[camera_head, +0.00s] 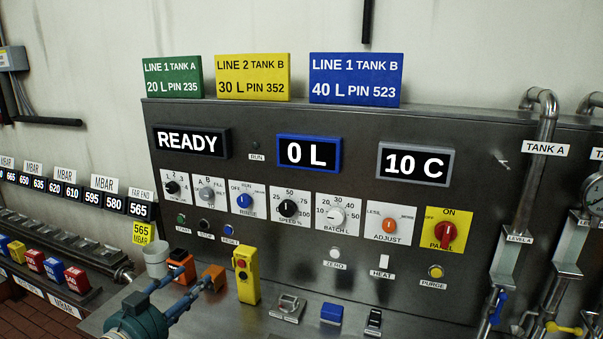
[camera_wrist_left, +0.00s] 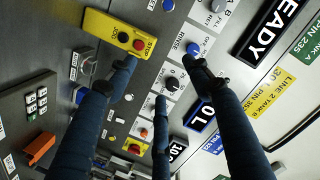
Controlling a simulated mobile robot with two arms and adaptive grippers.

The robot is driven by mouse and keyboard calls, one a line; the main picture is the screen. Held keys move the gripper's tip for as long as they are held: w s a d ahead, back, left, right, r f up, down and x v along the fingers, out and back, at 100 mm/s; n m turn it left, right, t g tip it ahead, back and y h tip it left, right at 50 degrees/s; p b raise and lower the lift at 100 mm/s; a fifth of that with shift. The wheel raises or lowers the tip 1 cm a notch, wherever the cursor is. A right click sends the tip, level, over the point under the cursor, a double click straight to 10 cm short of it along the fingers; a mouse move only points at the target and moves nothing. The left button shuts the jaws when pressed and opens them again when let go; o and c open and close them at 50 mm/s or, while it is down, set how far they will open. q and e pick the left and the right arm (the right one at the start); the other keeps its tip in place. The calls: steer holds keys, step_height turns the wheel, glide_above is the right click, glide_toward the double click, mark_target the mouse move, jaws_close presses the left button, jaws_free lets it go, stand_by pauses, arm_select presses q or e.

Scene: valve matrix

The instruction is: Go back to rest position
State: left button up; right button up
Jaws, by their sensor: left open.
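My left gripper (camera_head: 197,281) is at the lower left of the head view, in front of the control panel's base. Its teal body and dark blue fingers reach up and to the right toward the panel. In the left wrist view its three fingers (camera_wrist_left: 155,80) are spread, with nothing between them. They overlap the view of the grey control panel (camera_head: 300,240), which shows knobs and buttons between the fingers. I cannot tell how far the fingertips are from the panel. My right gripper is not in view.
A yellow button box (camera_head: 246,276) stands just right of my left gripper; it also shows in the wrist view (camera_wrist_left: 120,40). A grey-white cup (camera_head: 156,260) and orange blocks sit close by. Pipes (camera_head: 535,160) rise at the right. Displays read READY, 0 L and 10 C.

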arm_select(q)
steer(key=s+d+f+n+g+y, duration=0.2)
steer(key=s+f+g, duration=0.1)
steer(key=s+f, duration=0.55)
steer(key=s+d+f+n+g+y, duration=0.1)
steer(key=s+d+f+n+g, duration=0.2)
steer(key=s+f, duration=0.5)
steer(key=s+f+n+g+y, duration=0.1)
steer(key=s+f+n+g, duration=0.2)
steer(key=s, duration=0.8)
steer(key=s+f+g+y, duration=0.1)
steer(key=s+f+g, duration=0.2)
steer(key=s+f, duration=0.5)
steer(key=s+f+g+b, duration=0.1)
steer(key=s+f, duration=0.2)
steer(key=f, duration=2)
steer(key=s+a+f, duration=0.1)
steer(key=s+f, duration=0.8)
steer(key=s+a+f+g+b, duration=0.1)
steer(key=s+a+f, duration=0.1)
steer(key=s+f, duration=0.7)
steer(key=shift+a+f+g, duration=0.25)
steer(key=shift+f+g, duration=0.05)
steer(key=shift+f, duration=0.25)
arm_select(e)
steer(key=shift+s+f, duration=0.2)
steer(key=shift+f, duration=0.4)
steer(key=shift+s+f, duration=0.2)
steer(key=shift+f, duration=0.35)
